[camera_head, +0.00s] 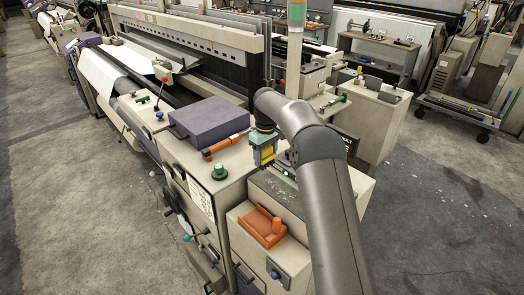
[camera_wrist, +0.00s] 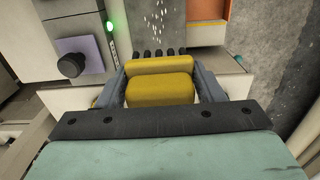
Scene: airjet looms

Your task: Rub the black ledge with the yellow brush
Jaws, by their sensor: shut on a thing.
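My gripper (camera_head: 264,160) is shut on the yellow brush (camera_wrist: 160,90), which sits between its two fingers in the wrist view. The brush's dark bristles (camera_wrist: 160,53) point away from the wrist, toward the ledge. The black ledge (camera_head: 283,197) is a dark, flat strip with white specks on it, on the machine's front end; in the wrist view it shows as a speckled grey band (camera_wrist: 158,20) beyond the bristles. In the head view the gripper is over the ledge's far end, and my arm hides part of this area. I cannot tell whether the bristles touch the ledge.
An orange tray (camera_head: 250,224) sits on the lower box in front of the ledge. A purple-grey case (camera_head: 209,120), an orange-handled tool (camera_head: 222,147) and a green knob (camera_head: 220,172) are on the machine top to the left. A lit green button (camera_wrist: 110,27) is near the ledge.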

